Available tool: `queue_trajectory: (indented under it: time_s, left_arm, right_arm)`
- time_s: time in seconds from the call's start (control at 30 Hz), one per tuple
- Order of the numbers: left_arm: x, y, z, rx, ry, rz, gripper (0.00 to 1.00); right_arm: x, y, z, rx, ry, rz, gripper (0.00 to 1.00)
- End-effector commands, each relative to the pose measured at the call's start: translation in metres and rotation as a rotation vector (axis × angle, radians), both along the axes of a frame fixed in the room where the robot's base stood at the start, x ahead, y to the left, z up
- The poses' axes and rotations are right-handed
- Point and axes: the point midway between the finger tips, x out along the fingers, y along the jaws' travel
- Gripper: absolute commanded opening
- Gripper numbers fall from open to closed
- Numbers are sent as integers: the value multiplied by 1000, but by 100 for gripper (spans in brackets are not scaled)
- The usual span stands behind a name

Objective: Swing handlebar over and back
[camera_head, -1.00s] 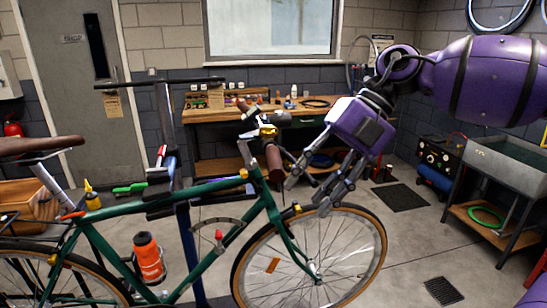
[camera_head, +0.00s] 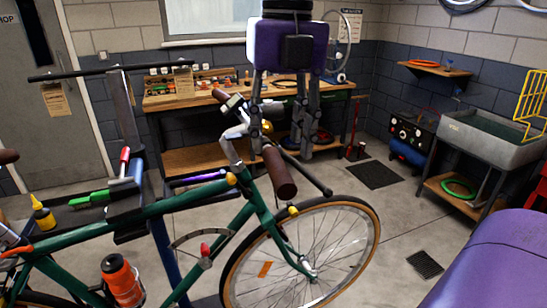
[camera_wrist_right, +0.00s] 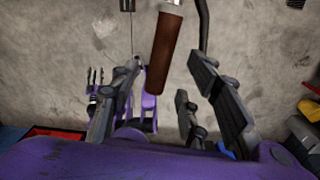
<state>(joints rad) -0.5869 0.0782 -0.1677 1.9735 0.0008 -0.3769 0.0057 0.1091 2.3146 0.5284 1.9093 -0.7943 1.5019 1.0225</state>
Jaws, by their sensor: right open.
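The green bike (camera_head: 150,212) stands across the lower left of the head view. Its handlebar has a silver stem (camera_head: 236,135) and two brown grips. The nearer grip (camera_head: 279,172) points towards me, and the farther grip (camera_head: 220,96) is up and to the left. My right gripper (camera_head: 281,140) hangs with fingers down, open, at the nearer grip's far end. In the right wrist view the brown grip (camera_wrist_right: 165,75) lies between the spread fingers, with gaps on both sides. My left gripper does not show in the head view.
The front wheel (camera_head: 335,262) is below the handlebar. A repair stand with a tool tray (camera_head: 85,213) is at left. A wooden workbench (camera_head: 160,103) stands behind, and a parts washer (camera_head: 480,140) at right. The floor right of the wheel is open.

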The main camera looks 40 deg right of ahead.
Motion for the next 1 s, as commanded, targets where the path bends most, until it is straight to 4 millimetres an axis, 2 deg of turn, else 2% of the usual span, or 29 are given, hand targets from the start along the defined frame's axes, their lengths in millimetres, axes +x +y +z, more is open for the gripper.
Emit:
queue_trajectory:
  time_s: [0.13, 0.3, 0.5, 0.67, 0.77, 1.0]
  left_arm:
    - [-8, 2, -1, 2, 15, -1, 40]
    - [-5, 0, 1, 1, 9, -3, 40]
    - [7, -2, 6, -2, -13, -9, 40]
    - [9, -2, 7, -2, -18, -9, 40]
    - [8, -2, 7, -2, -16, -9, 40]
    - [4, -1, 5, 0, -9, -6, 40]
  right_arm:
    - [-1, 1, -25, 1, 3, -1, 43]
    - [0, 1, -46, 1, 2, -1, 43]
    - [1, 2, -54, 2, -1, -1, 43]
    - [1, 2, -54, 2, -1, -1, 43]
    - [1, 2, -54, 2, -1, -1, 32]
    - [1, 2, -53, 2, -1, -1, 1]
